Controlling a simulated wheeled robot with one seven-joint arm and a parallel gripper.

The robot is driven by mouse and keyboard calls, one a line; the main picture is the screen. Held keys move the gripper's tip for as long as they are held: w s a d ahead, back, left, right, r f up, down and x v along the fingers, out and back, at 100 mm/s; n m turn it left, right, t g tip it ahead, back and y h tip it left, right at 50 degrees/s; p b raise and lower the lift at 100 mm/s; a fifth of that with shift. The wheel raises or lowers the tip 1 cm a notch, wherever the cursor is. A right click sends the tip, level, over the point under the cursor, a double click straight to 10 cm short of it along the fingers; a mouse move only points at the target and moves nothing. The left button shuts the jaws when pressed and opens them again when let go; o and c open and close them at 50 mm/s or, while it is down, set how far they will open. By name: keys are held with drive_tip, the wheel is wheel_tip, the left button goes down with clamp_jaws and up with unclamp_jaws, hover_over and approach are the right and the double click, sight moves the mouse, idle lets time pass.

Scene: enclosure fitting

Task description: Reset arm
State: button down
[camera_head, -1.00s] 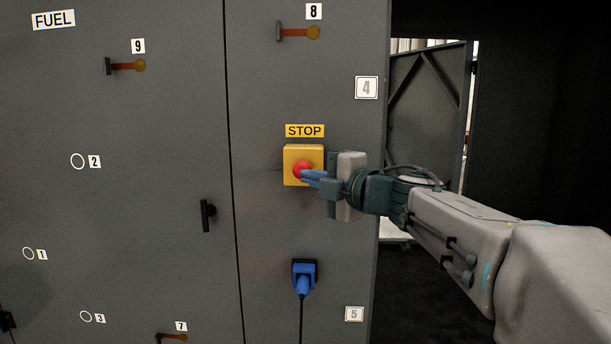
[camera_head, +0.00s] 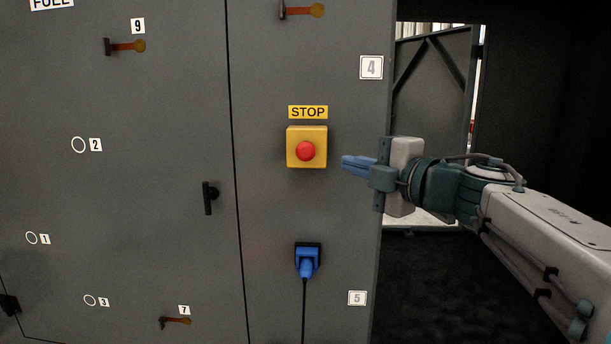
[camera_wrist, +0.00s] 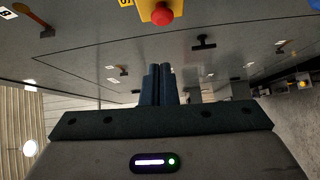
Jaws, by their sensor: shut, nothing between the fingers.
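My gripper (camera_head: 346,165) is in the right half of the head view, its blue fingers together and empty. It points left, to the right of the red stop button (camera_head: 306,151) on its yellow box (camera_head: 292,148), with a clear gap between. In the wrist view my gripper's fingers (camera_wrist: 159,72) point up, and the red button (camera_wrist: 162,16) shows beyond them at the top edge. My arm stretches in from the lower right of the head view.
The grey cabinet (camera_head: 170,90) fills the left and middle. It carries a blue plug (camera_head: 307,262) with a hanging cable, a black handle (camera_head: 209,197) and several orange-tipped levers. An open doorway with a dark door panel (camera_head: 430,95) lies behind my arm.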

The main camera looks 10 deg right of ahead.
drive_tip(key=s+d+f+m+g+h, duration=0.1)
drive_tip(key=d+f+m+h, duration=0.2)
drive_tip(key=f+m+h, duration=0.5)
drive_tip(key=d+f+m+h, duration=0.35)
drive_tip(key=f+m, duration=0.25)
drive_tip(key=m, duration=0.4)
drive_tip(key=s+a+f+m+g+y, duration=0.1)
drive_tip(key=s+a+f+g, duration=0.3)
drive_tip(key=s+f, duration=0.4)
drive_tip(key=s+a+f+m+g+y, duration=0.1)
drive_tip(key=s+a+f+m+g, duration=0.3)
drive_tip(key=s+f+g, duration=0.3)
wheel_tip(320, 180, down, 4)
drive_tip(key=shift+s+a+r+y, duration=0.1)
drive_tip(key=shift+s+a+y, duration=0.35)
drive_tip(key=shift+s, duration=0.55)
idle(0.5)
